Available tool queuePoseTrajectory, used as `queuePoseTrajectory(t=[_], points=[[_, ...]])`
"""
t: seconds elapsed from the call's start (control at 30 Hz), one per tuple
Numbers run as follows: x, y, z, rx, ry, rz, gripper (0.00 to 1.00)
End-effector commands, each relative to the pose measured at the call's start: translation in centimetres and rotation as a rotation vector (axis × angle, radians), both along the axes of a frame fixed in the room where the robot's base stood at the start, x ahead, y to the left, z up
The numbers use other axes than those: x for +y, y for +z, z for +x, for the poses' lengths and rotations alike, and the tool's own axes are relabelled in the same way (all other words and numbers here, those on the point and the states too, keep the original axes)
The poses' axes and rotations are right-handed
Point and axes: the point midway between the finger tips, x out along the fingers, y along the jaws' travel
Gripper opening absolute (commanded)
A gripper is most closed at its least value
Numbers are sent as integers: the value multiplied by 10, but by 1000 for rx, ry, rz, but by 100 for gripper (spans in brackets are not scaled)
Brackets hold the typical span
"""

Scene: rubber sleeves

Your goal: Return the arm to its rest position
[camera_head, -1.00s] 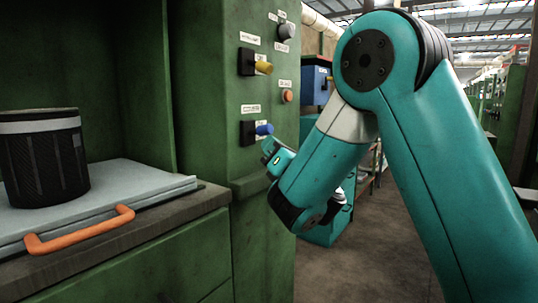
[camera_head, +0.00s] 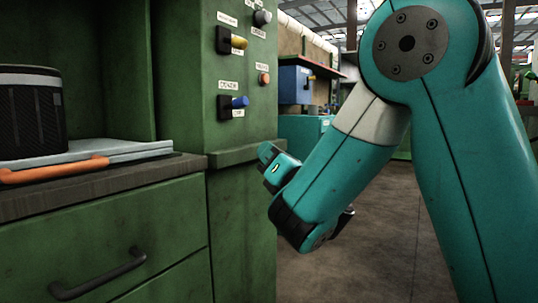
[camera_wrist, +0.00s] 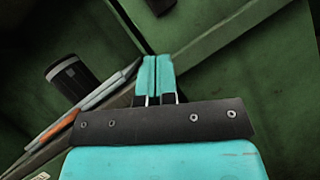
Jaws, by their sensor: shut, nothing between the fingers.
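My teal arm (camera_head: 335,160) is bent, with its upper link on the right side of the head view and its forearm sloping down to the left. In the wrist view my gripper (camera_wrist: 156,62) is shut, its two teal fingers side by side with nothing between them. The wrist is in front of the green cabinet's control column (camera_head: 240,180), apart from the worktop.
A dark cylinder with a pale band (camera_head: 30,125) stands on a grey tray (camera_head: 125,150) with an orange handle (camera_head: 60,170), on the left worktop. Yellow (camera_head: 238,42) and blue (camera_head: 240,102) knobs stick out of the column. Open floor (camera_head: 385,240) lies to the right.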

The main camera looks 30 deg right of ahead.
Motion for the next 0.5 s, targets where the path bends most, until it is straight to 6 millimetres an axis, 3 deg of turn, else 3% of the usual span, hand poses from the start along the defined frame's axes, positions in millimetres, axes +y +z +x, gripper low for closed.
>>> queuePoseTrajectory(t=[0.37,0.5], points=[[2,0,0,1,2,3,0],[-12,0,1,37,-20,157,0]])
